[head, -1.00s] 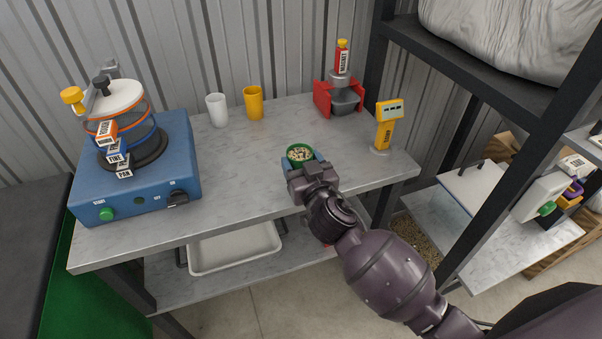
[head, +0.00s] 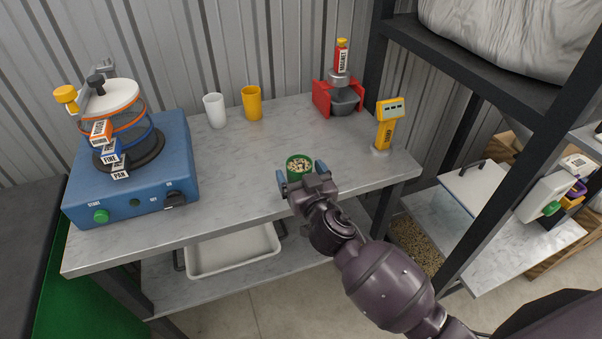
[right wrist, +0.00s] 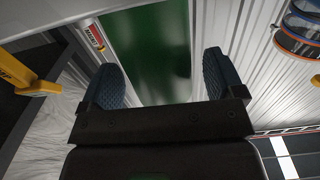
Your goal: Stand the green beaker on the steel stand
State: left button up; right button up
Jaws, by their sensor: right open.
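The green beaker (head: 291,173), filled with pale granules, is upright near the table's front edge. Its lower part is partly hidden by my right gripper (head: 301,174). That gripper is open, its two blue fingers on either side of the beaker with gaps visible. In the right wrist view, a blurred green surface, the beaker (right wrist: 150,50), fills the space between the spread fingers (right wrist: 165,80). I cannot tell for sure which thing is the steel stand. My left gripper is not in view.
The table (head: 240,160) is clear around its middle. A white cup (head: 215,111) and a yellow cup (head: 251,104) stand at the back. A blue sieve machine (head: 135,195) is left; a red holder (head: 322,98) and a yellow meter (head: 385,132) are right.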

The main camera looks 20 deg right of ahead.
jog(key=shift+r, duration=0.1)
jog(key=shift+s+r, duration=0.1)
jog(key=shift+r, duration=0.05)
jog(key=s, duration=1.1)
jog(key=shift+s+d, duration=0.2)
jog(key=shift+s, duration=0.2)
jog(key=s+d+f+g, duration=0.2)
jog(key=s+d+f, duration=0.1)
jog(key=f, duration=0.2)
jog(key=s+d+f+g, duration=0.2)
jog(key=s+f, duration=0.1)
jog(key=f, duration=0.3)
jog(key=shift+s+d+f+h, duration=0.25)
jog(key=shift+s+d+h, duration=0.1)
jog(key=shift+d+h, duration=0.05)
jog(key=shift+o, duration=0.4)
jog(key=s+d+f+g, duration=0.3)
jog(key=s+d+f, duration=0.1)
jog(key=s+f, duration=0.3)
jog(key=shift+s+f+n, duration=0.25)
jog(key=shift+s+n, duration=0.05)
jog(key=shift+s, duration=0.45)
jog(key=shift+d, duration=0.1)
jog(key=shift+w, duration=0.1)
